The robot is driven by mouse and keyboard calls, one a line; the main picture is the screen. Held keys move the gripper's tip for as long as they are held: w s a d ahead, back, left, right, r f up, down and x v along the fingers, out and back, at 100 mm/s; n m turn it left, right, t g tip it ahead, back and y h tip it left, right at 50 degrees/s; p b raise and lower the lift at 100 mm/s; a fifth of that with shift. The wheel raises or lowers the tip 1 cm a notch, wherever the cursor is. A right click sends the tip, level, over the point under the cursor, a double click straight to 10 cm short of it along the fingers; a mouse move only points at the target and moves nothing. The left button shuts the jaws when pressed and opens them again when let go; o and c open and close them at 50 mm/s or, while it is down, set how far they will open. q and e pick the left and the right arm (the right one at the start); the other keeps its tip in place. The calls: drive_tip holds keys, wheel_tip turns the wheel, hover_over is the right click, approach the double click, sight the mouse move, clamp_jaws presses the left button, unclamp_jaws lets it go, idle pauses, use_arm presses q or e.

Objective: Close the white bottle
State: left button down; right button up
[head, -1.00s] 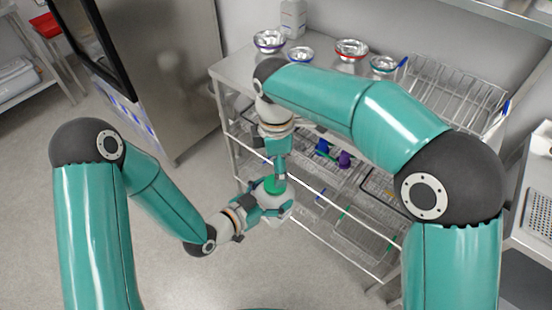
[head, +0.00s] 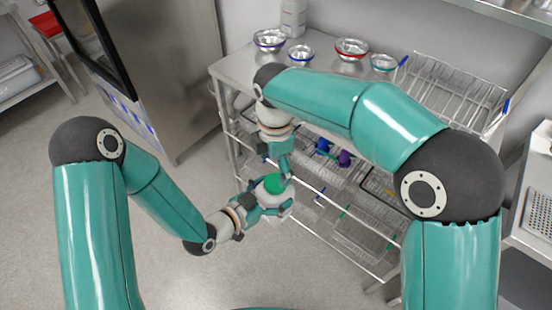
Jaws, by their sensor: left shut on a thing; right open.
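The white bottle (head: 263,192) is held in front of the cart, with a green cap (head: 273,183) on its top. My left gripper (head: 275,205) is shut on the bottle's body, with teal fingers around it. Much of the bottle is hidden by this gripper. My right gripper (head: 282,168) is open just above and behind the green cap, pointing down. Whether its fingertips touch the cap is too small to tell. How tightly the cap sits cannot be told.
A metal cart (head: 232,68) stands behind, with several metal bowls, a wire dish rack (head: 450,92) and another pale bottle (head: 293,18) on top. Its lower shelves hold wire baskets and small coloured items. Open floor (head: 140,270) lies to the left.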

sight(275, 182)
wheel_tip(275, 182, down, 6)
drive_tip(key=shift+r, duration=0.15)
idle(0.3)
